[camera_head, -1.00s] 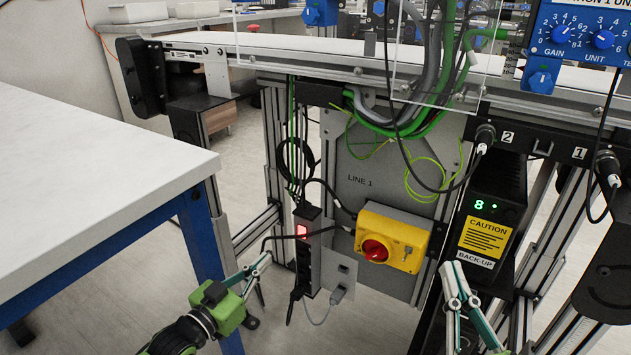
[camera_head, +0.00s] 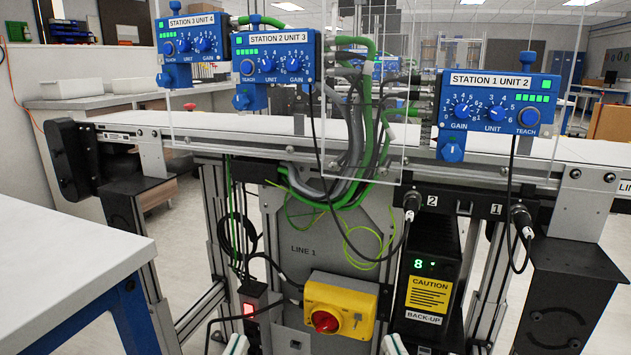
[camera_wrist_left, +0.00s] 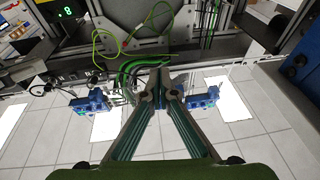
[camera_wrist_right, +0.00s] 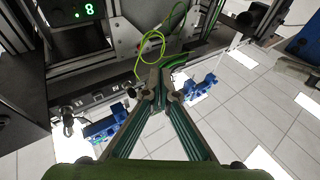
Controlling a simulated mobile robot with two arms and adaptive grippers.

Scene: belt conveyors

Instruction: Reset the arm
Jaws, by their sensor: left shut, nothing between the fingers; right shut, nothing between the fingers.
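My left gripper (camera_head: 237,344) shows only its fingertips at the bottom edge of the head view, in front of the conveyor frame. In the left wrist view the left gripper (camera_wrist_left: 161,82) has its fingers together with nothing between them. In the right wrist view the right gripper (camera_wrist_right: 160,82) is shut and empty. Most of both arms is out of the head view.
A yellow switch box with a red knob (camera_head: 340,306) sits on the conveyor frame. A black back-up unit (camera_head: 428,285) stands right of it. Blue control units (camera_head: 490,102) hang above the belt (camera_head: 270,124). A white table (camera_head: 60,270) is at left.

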